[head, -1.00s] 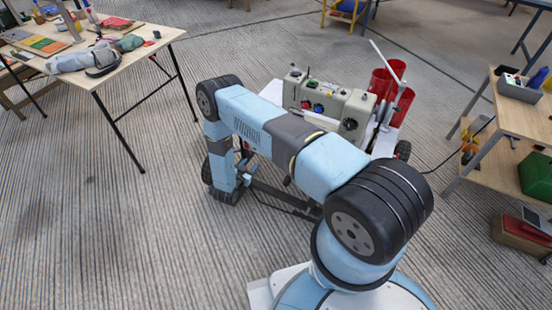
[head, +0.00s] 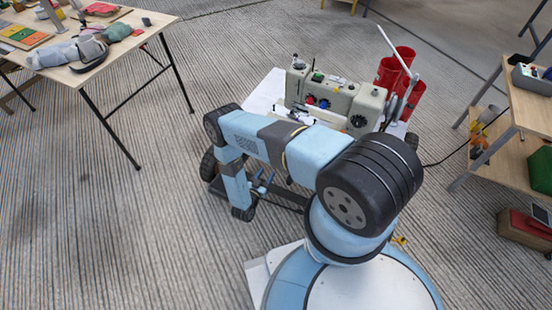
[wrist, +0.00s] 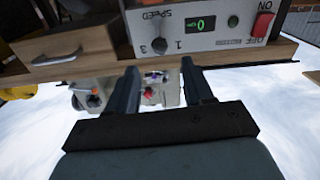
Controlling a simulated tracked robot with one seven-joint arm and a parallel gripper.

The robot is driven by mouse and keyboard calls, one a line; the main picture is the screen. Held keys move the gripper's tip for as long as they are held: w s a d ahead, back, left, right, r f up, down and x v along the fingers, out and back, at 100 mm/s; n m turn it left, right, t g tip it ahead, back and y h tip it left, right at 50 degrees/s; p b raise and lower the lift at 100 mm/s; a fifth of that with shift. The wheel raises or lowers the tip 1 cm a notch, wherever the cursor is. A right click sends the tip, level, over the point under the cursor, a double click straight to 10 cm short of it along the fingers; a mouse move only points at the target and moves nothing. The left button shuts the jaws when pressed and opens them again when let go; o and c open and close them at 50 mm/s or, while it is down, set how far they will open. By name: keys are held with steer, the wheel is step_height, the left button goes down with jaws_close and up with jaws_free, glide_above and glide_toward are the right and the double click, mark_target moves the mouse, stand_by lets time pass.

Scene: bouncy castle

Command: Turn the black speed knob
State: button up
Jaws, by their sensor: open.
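In the wrist view, which is upside down, a pale control panel (wrist: 216,40) fills the top. It carries the word SPEED, the numbers 1 and 3, and a small dark round knob (wrist: 160,45) between them. A lit green display (wrist: 200,23) reads 0, and a red ON/OFF switch (wrist: 263,26) sits at the right. My gripper (wrist: 158,75) is open and empty, its two black fingers apart. In the picture the knob lies just above the gap between the fingertips; touching is not visible.
A wooden drawer (wrist: 65,50) is left of the panel in the wrist view. In the head view, a grey machine (head: 335,97) on a cart and red tubes (head: 396,68) stand behind my arm. Tables stand left (head: 150,40) and right (head: 500,150). Open floor lies at the left.

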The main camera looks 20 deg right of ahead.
steer(key=x, duration=1)
steer(key=shift+w+d, duration=0.1)
steer(key=shift+d, duration=0.05)
steer(key=shift+c, duration=0.3)
